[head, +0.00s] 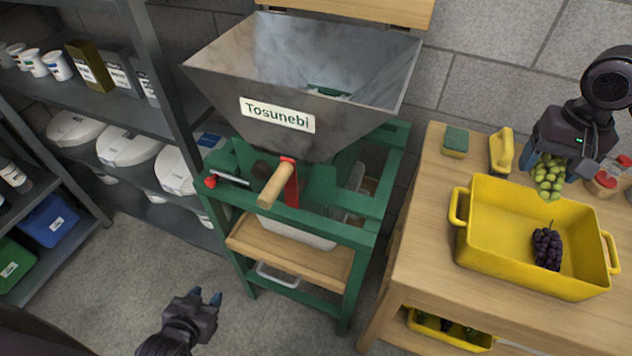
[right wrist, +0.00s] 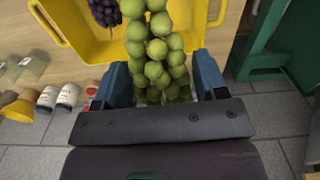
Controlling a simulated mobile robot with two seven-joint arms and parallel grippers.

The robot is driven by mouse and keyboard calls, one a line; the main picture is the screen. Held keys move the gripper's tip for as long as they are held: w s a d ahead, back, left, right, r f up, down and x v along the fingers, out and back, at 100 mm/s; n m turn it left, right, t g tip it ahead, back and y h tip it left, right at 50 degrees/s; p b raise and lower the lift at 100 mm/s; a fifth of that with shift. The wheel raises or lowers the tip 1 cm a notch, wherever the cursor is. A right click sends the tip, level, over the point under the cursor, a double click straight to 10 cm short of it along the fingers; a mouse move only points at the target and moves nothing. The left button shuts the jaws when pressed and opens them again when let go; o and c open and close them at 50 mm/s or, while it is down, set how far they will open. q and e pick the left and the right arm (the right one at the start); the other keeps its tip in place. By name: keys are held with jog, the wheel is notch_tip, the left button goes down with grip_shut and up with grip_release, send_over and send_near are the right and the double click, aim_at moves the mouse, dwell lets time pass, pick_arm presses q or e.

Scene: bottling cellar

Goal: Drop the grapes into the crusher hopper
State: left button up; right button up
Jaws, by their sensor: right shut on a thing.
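A bunch of green grapes (head: 549,176) hangs from my right gripper (head: 570,158), which is shut on it above the back right of the yellow crate (head: 490,218). The green grapes (right wrist: 157,50) also fill the space between the blue fingers in the right wrist view. A bunch of dark grapes (head: 547,247) lies inside the crate. The crusher's grey metal hopper (head: 300,60), labelled Tosunebi, stands on a green frame left of the table; I see no grapes in its visible part. My left gripper (head: 207,297) is open and empty, low over the floor.
The wooden table (head: 425,235) holds a green sponge (head: 455,140), a yellow brush-like object (head: 501,150) and red-topped jars (head: 606,180). A wooden crank handle (head: 276,186) sticks out below the hopper. A shelf (head: 95,100) with tubs stands at the left.

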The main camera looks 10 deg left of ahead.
pick_arm(q)
jog(key=shift+s+f, duration=0.1)
jog(key=shift+s, duration=0.2)
dwell(0.4)
